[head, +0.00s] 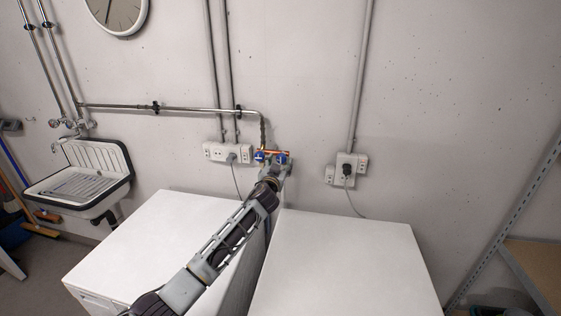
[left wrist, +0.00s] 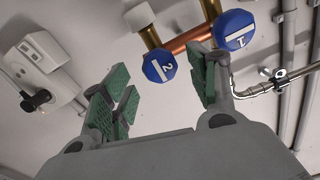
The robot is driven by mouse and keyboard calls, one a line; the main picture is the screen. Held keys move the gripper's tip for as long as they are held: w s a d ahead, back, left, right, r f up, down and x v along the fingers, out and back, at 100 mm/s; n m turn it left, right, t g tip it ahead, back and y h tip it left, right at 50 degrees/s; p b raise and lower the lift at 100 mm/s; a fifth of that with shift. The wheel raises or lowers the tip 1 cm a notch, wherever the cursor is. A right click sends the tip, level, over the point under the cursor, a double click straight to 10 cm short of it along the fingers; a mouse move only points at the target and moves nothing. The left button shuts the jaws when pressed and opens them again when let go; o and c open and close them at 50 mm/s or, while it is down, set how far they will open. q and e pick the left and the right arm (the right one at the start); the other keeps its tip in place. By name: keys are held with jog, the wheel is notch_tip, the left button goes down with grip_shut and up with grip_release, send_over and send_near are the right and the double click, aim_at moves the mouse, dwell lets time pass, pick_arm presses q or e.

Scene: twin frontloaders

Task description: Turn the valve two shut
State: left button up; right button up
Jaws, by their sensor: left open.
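Valve two (left wrist: 160,66) is a round blue knob with a white "2" and a white bar, on a copper pipe. It also shows in the head view as the right blue knob (head: 282,158). Valve one (left wrist: 233,30), a like blue knob marked "1", is to its right in the left wrist view and to its left in the head view (head: 260,156). My left gripper (left wrist: 158,92) is open, its green-padded fingers on either side of valve two in the picture. Contact cannot be told. In the head view my left gripper (head: 273,173) partly hides the valves. My right gripper is not in view.
Two white machines stand below the valves, left (head: 165,235) and right (head: 335,260), with a narrow gap between. Wall sockets with cables flank the valves, left (head: 228,153) and right (head: 346,170). A metal pipe (head: 190,110) runs along the wall. A sink (head: 85,175) is at left.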

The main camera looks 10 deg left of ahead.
aim_at(281, 159)
pick_arm(q)
jog(key=shift+w, duration=1.25)
jog(key=c, duration=1)
